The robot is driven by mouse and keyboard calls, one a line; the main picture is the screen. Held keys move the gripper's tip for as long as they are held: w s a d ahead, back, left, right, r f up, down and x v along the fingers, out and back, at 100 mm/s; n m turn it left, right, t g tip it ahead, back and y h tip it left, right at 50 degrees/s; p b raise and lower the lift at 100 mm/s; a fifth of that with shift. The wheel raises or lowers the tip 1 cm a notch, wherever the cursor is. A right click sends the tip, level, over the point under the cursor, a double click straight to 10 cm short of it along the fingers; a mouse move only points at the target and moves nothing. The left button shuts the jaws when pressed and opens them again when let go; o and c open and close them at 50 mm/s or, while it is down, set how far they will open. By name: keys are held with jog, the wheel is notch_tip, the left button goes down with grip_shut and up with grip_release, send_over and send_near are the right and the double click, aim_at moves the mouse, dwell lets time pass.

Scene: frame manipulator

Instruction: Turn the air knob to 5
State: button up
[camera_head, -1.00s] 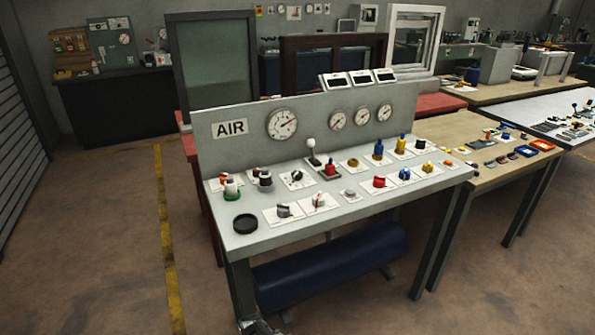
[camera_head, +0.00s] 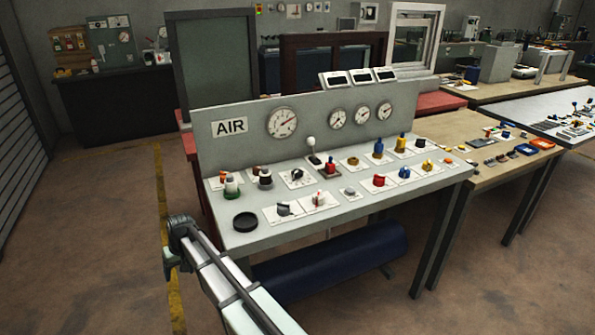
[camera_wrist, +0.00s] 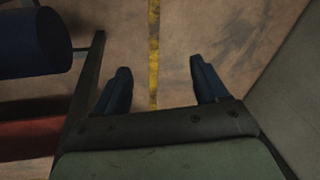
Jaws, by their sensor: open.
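A grey control console (camera_head: 255,232) carries a white AIR sign (camera_head: 230,126) on its back panel. Several knobs sit on white plates on its top, among them a black-and-white knob (camera_head: 297,175), a grey knob (camera_head: 283,209) and a red-tipped knob (camera_head: 318,199). Which one is the air knob, and any scale numbers, are too small to tell. My gripper (camera_wrist: 161,82) is open and empty in the wrist view, its two dark fingers spread above the floor. In the head view my arm stands left of the console's front corner, apart from the knobs.
A large round gauge (camera_head: 282,122) and smaller gauges are on the back panel. Upright switches stand among the knobs, and a black round dish (camera_head: 245,222) lies at the front left. A dark blue cylinder (camera_head: 335,262) is under the console. Floor to the left is clear.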

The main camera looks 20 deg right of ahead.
jog(key=w+d+r+m+t, duration=0.1)
jog(key=w+d+r+t, duration=0.1)
jog(key=w+r, duration=1.2)
jog(key=w+d+r+m+t, duration=0.1)
jog(key=w+d+r+m, duration=0.1)
jog(key=w+d+r, duration=0.45)
notch_tip(320, 180, up, 13)
jog(key=m+g+h, duration=0.2)
jog(key=m+g, duration=0.1)
jog(key=m, duration=0.9)
send_over(297, 171)
jog(key=s, duration=0.1)
jog(key=f, duration=1.3)
jog(key=shift+w, duration=0.3)
jog(key=shift+r, duration=0.1)
jog(key=c, duration=1.1)
jog(key=shift+o, duration=0.2)
